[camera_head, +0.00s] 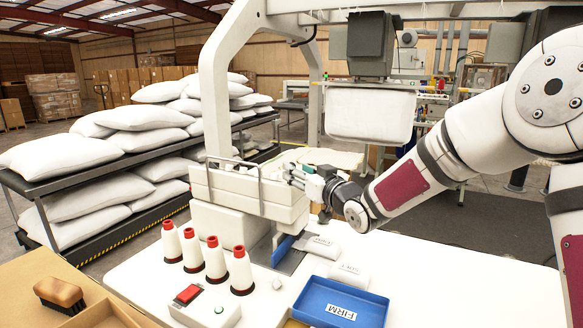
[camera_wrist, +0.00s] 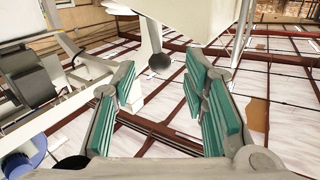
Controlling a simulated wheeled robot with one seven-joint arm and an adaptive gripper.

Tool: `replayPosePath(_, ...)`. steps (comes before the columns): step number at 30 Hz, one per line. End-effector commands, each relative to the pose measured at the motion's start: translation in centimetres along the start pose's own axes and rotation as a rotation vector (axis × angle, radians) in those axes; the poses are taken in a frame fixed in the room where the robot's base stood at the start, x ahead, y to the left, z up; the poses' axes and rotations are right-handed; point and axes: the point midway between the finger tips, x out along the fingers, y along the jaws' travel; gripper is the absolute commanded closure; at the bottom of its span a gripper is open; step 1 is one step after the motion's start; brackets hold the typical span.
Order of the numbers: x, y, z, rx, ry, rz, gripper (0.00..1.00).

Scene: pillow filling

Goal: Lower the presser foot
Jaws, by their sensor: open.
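The white sewing machine head (camera_head: 240,192) stands at the middle of the table in the head view. My gripper (camera_head: 303,178) is at its right end, with the arm reaching in from the right. In the wrist view my gripper (camera_wrist: 160,82) is open, its teal-padded fingers apart and empty. A pale lever with a dark ball knob (camera_wrist: 160,63) shows between the fingertips, beside the white machine body (camera_wrist: 195,15). I cannot tell whether the knob is between the pads or just beyond them. The presser foot itself cannot be made out; the head and gripper cover that area.
Several thread cones (camera_head: 216,260), a red-button control box (camera_head: 205,304) and a blue FIRM tray (camera_head: 340,305) stand on the white table (camera_head: 440,285). A brush (camera_head: 60,294) lies at left. A rack of pillows (camera_head: 130,150) is behind. The table's right side is clear.

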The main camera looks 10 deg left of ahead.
Motion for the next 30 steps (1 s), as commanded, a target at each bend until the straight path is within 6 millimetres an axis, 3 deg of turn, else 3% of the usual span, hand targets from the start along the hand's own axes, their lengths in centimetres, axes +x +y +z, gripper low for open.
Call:
replayPosePath(3,2.0,-0.1,0.0,0.001,0.001,-0.001,0.60)
replayPosePath(9,3.8,0.0,0.0,0.001,0.001,0.001,0.60)
replayPosePath(20,4.2,0.0,0.0,0.000,-0.001,0.001,0.60)
replayPosePath(25,4.2,0.0,0.0,0.000,0.000,0.001,0.98)
replayPosePath(30,4.2,0.0,0.0,0.001,-0.001,0.001,1.00)
